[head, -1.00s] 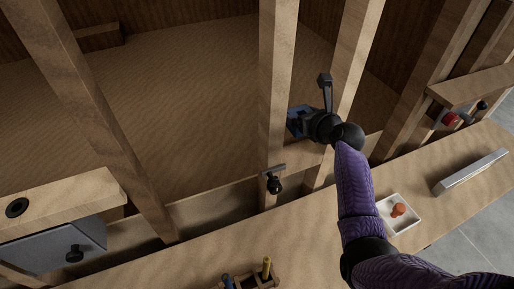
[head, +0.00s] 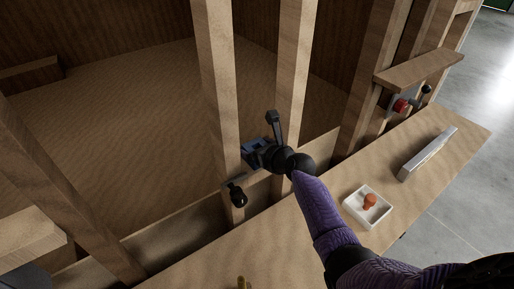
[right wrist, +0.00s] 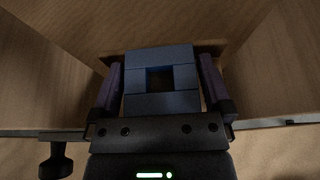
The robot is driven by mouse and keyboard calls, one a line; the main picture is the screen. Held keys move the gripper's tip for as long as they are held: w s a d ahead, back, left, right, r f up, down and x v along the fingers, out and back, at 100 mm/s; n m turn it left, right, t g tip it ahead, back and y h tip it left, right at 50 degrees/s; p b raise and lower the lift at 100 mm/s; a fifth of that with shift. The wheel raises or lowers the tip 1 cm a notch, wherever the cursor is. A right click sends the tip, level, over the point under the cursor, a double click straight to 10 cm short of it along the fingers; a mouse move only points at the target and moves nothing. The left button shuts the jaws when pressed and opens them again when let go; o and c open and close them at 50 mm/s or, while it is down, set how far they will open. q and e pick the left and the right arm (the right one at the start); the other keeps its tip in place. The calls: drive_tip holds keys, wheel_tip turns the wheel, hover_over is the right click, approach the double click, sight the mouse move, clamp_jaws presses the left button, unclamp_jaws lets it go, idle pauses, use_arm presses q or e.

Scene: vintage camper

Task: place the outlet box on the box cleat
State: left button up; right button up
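The blue outlet box (head: 253,146) is between two upright wooden studs in the head view, mostly behind my gripper. In the right wrist view the outlet box (right wrist: 160,104) is a blue frame with a square dark opening. My right gripper (head: 264,153) has its fingers on both sides of the box and appears shut on it. A wooden strip (right wrist: 208,47) shows just beyond the box in the right wrist view; it may be the box cleat, but I cannot tell whether the box touches it. My left gripper is not in view.
Studs stand close on both sides, left (head: 217,85) and right (head: 293,70). A black knob (head: 237,194) is on the left stud. On the bench are a white tray (head: 356,211) with an orange knobbed piece (head: 370,200) and a metal bar (head: 428,154). A shelf (head: 420,68) is at right.

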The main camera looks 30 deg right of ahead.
drive_tip(key=shift+s+r, duration=0.1)
drive_tip(key=shift+r, duration=0.15)
drive_tip(key=p+v, duration=0.6)
drive_tip(key=v, duration=0.5)
drive_tip(key=shift+s, duration=0.4)
idle(0.3)
